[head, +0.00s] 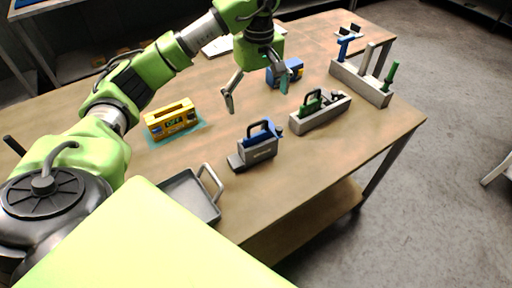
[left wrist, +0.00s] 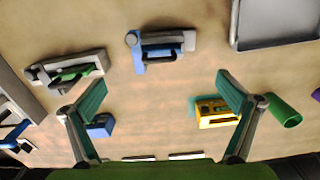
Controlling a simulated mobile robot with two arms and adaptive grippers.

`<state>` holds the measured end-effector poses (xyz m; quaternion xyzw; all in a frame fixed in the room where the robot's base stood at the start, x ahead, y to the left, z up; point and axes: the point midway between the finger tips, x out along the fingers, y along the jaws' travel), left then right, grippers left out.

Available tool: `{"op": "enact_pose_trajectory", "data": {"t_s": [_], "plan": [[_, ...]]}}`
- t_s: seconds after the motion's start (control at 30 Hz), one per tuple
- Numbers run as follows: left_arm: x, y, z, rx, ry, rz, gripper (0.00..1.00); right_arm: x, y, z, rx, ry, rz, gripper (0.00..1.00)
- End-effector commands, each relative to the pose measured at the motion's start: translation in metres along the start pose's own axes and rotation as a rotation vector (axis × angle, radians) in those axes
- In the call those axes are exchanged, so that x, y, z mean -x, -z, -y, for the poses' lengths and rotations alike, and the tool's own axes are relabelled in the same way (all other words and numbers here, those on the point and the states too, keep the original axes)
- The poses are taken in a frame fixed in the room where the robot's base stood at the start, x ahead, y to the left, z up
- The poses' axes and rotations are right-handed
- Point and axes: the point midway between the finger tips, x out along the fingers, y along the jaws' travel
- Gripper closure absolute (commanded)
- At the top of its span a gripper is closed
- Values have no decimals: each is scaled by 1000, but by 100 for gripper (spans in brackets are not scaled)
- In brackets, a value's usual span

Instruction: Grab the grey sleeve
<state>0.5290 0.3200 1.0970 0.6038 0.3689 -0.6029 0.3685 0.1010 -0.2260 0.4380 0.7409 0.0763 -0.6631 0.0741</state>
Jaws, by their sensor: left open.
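I cannot tell for certain which thing is the grey sleeve. One candidate is a plain grey upright piece (head: 366,59) in the grey rack (head: 360,84) at the back right in the head view. It stands between a blue-topped tool (head: 345,46) and a green-handled tool (head: 390,75). My left gripper (head: 257,94) is open and empty above the middle of the table, left of the rack. Its spread fingers also show in the left wrist view (left wrist: 161,79), with nothing between them. My right gripper is not in view.
The table (head: 300,178) also holds a yellow device (head: 171,119), a blue box (head: 275,75), a blue-handled grey tool (head: 258,149), a green-handled grey block (head: 322,116) and a grey tray (head: 188,190). Bare wood lies between them. The table's edge runs along the right.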

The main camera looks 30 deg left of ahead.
Motion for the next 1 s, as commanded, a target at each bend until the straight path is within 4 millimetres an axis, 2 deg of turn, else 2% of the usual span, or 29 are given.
{"op": "enact_pose_trajectory", "data": {"t_s": [0.03,0.17,0.33,0.47,0.6,0.8,1.0], "plan": [[-14,0,0,0,0,0,0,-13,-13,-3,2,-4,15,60],[-30,0,0,0,0,1,0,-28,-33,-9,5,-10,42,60],[-44,0,0,0,-1,1,0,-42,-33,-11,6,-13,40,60],[-54,0,0,1,1,1,0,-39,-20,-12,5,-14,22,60],[-80,-1,1,1,5,3,0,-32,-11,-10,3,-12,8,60],[-115,0,0,1,3,2,0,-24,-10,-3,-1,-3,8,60],[-130,0,0,0,1,1,0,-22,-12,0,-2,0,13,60]]}}
